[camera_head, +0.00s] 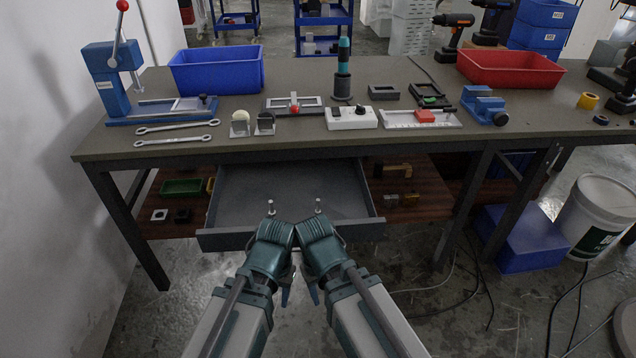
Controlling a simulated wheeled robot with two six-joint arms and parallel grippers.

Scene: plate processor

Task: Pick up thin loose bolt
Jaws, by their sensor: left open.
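The open grey drawer (292,187) under the bench holds two small upright light metal bolts. The left bolt (271,208) and the right bolt (318,205) stand apart near the drawer's front. I cannot tell for sure which is the thin one. My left gripper (287,290) and my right gripper (314,290) are side by side in front of the drawer, below its front edge in the picture. The left one is open and holds nothing visible. The right one's fingers are mostly hidden by its wrist. Neither gripper is at a bolt.
The workbench (290,140) above carries a blue bin (217,72), a red bin (510,69), a blue press (108,80), wrenches and several fixtures. A lower shelf (425,196) holds small parts. A blue box (530,245) and white bucket (597,215) stand right.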

